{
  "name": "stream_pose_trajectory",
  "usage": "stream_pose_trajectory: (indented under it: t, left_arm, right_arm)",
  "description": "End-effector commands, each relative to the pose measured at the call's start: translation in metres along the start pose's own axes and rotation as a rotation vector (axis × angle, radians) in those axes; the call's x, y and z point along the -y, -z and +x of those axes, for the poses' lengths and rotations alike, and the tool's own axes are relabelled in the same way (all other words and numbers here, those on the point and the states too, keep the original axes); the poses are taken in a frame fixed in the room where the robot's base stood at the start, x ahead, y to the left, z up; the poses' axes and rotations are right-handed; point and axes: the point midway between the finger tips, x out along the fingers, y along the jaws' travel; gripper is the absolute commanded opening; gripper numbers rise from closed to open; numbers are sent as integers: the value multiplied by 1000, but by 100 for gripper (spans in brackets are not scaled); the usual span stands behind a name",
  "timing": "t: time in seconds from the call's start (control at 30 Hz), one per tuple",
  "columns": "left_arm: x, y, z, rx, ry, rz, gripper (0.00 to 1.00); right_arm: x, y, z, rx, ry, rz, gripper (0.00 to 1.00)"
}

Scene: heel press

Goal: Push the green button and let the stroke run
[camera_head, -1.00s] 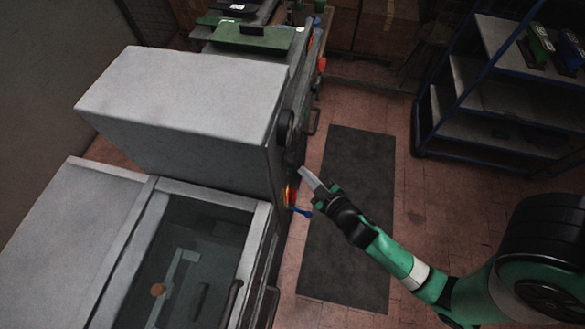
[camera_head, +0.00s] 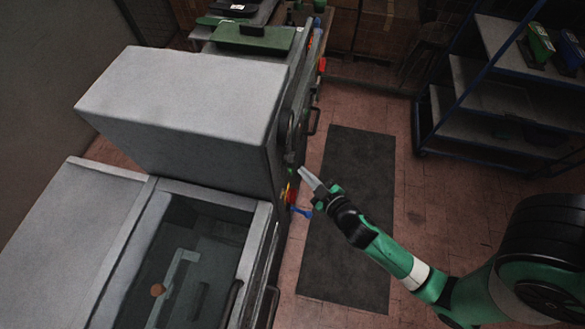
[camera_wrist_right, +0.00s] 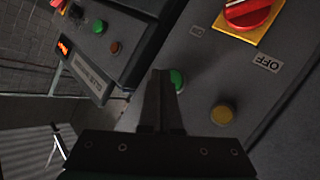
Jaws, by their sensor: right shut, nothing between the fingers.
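A green button (camera_wrist_right: 178,79) sits on the grey control panel in the right wrist view, partly hidden behind my right gripper's fingers. My right gripper (camera_wrist_right: 160,74) is shut and empty, its fingertips close beside the button in the picture. I cannot tell whether they touch it. In the head view my right gripper (camera_head: 302,171) points up-left at the side of the grey machine (camera_head: 190,90), by its red and yellow switch (camera_head: 291,193). The green button cannot be made out there. My left gripper is not in view.
The wrist view shows a yellow button (camera_wrist_right: 222,114), a red rotary switch (camera_wrist_right: 247,12) above an OFF label, and a second panel with another green button (camera_wrist_right: 99,26). A dark mat (camera_head: 345,220) lies on the floor. A shelf rack (camera_head: 490,90) stands at the right.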

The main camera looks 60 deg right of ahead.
Motion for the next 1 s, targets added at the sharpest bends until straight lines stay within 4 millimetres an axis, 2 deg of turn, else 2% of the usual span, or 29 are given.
stream_pose_trajectory:
  t: [1.0]
  left_arm:
    - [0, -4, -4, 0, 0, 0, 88]
  right_arm:
    - [5, 5, 7, 0, 0, 0, 0]
